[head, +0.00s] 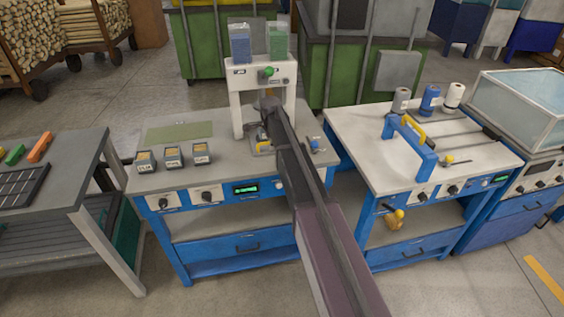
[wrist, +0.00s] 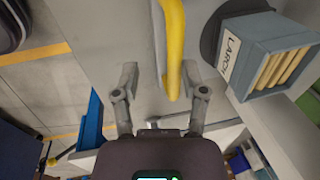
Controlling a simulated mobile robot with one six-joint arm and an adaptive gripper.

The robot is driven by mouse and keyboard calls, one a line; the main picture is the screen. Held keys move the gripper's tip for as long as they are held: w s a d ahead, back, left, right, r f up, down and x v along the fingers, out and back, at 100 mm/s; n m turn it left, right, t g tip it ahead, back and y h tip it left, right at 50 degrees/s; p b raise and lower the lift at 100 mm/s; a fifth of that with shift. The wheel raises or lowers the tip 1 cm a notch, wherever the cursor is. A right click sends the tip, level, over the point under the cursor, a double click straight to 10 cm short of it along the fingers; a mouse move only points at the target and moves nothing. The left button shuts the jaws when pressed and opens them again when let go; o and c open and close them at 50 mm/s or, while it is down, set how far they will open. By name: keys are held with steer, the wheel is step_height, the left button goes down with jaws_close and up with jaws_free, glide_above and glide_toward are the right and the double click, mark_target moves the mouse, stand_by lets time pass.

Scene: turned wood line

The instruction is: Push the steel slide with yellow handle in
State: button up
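In the wrist view the yellow handle (wrist: 173,45) is a long bar running down from the top edge. My gripper (wrist: 162,80) is open, with one finger on each side of the handle's lower end. No contact is visible.
Several small labelled boxes (head: 172,155) stand left on the bench; a box marked LARCH (wrist: 262,60) is right of the gripper in the wrist view. The right bench (head: 350,135) carries a blue frame (head: 415,155) with another yellow handle. A green mat (head: 180,131) lies behind the boxes.

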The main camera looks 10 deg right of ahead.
steer(key=s, duration=0.7)
steer(key=shift+s, duration=0.4)
steer(key=shift+w+r+p, duration=0.1)
steer(key=shift+r+p, duration=0.45)
steer(key=shift+p, duration=0.05)
step_height(320, 180, up, 12)
steer(key=s+p, duration=0.2)
steer(key=p, duration=1)
steer(key=s+f+n+b, duration=0.5)
steer(key=s+f+n, duration=0.1)
steer(key=s, duration=0.5)
steer(key=shift+n+g+b, duration=0.35)
steer(key=shift+n+g, duration=0.05)
steer(key=shift+n, duration=0.2)
steer(key=s+n+g, duration=0.1)
steer(key=s+n, duration=0.9)
steer(key=s, duration=0.5)
steer(key=shift+s+n, duration=0.3)
steer(key=shift+n, duration=0.1)
